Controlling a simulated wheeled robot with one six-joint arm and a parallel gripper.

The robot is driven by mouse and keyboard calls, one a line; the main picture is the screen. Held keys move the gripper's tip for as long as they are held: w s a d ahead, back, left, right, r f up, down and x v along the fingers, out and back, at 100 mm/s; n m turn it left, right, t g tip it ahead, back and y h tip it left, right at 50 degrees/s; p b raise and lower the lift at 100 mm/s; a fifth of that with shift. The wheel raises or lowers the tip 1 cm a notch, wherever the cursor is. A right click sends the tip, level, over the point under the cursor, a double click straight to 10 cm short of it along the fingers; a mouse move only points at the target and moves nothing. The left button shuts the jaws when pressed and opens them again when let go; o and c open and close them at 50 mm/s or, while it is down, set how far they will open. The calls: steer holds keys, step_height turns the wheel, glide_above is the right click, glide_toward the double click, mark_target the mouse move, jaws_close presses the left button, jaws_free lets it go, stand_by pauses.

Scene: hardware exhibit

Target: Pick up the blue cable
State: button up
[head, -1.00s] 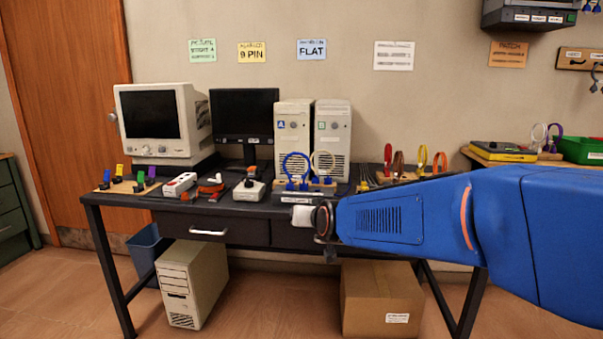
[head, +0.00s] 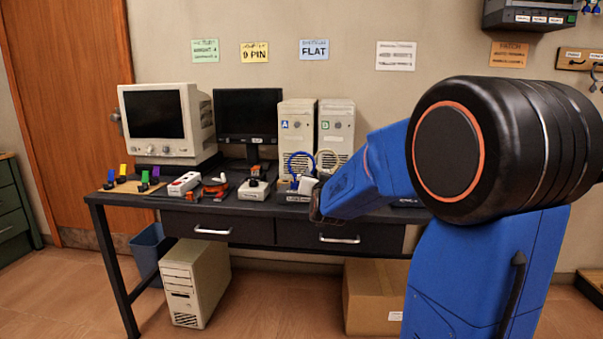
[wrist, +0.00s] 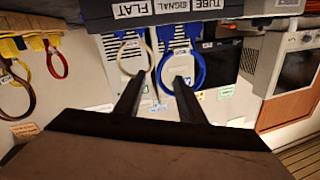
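The blue cable (head: 299,154) is an upright loop at the front of the PC tower marked A, near the table's middle. In the wrist view, which is upside down, the blue cable (wrist: 203,72) hangs from a blue connector, just beyond the fingers. My gripper (wrist: 160,79) is open and empty, with two dark fingers apart. The right finger overlaps the blue loop in the picture; I cannot tell whether they touch. In the head view my arm hides most of the gripper, right of the blue cable.
A cream cable (head: 326,153) loops close beside the blue one; it also shows in the wrist view (wrist: 148,50). Yellow and red cables (wrist: 57,66) are at the wrist view's left. A white power strip (head: 183,184) and a white box (head: 253,189) sit left on the table (head: 170,203).

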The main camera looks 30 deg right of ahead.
steer(key=x, duration=0.6)
steer(key=shift+x, duration=2.45)
steer(key=shift+a+f, duration=0.1)
jaws_close()
